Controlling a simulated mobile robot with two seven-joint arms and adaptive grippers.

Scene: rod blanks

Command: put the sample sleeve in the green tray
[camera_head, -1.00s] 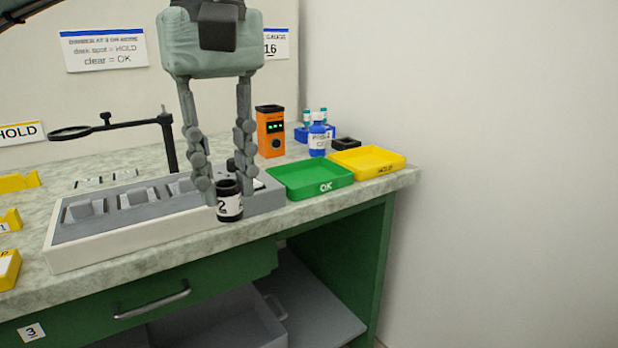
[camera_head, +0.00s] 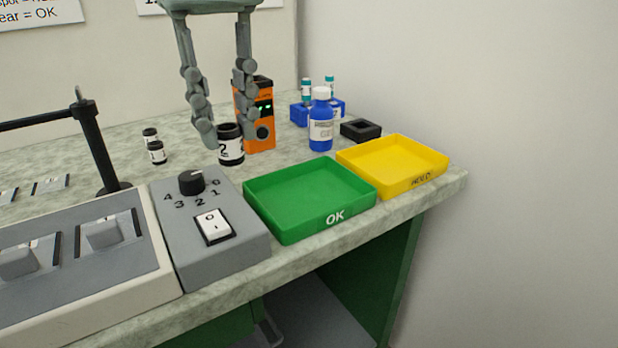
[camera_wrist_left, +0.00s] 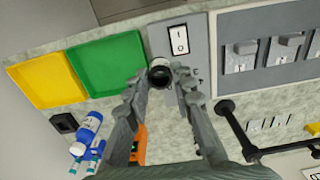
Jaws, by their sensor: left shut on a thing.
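The sample sleeve (camera_head: 231,145) is a short black cylinder with a white label marked 2. My left gripper (camera_head: 225,140) is shut on it and holds it upright, in front of the orange device in the head view. In the left wrist view the sleeve (camera_wrist_left: 160,74) sits between the fingertips of my left gripper (camera_wrist_left: 166,82), with its dark end toward the camera. The green tray (camera_head: 327,219), marked OK, lies to the right of and nearer than the sleeve in the head view. It is empty and also shows in the left wrist view (camera_wrist_left: 108,62). My right gripper is not in view.
A yellow HOLD tray (camera_head: 412,183) adjoins the green tray's right side. A grey switch box (camera_head: 222,258) stands at its left. The orange device (camera_head: 262,138), blue bottle (camera_head: 321,125) and black square block (camera_head: 361,130) stand behind.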

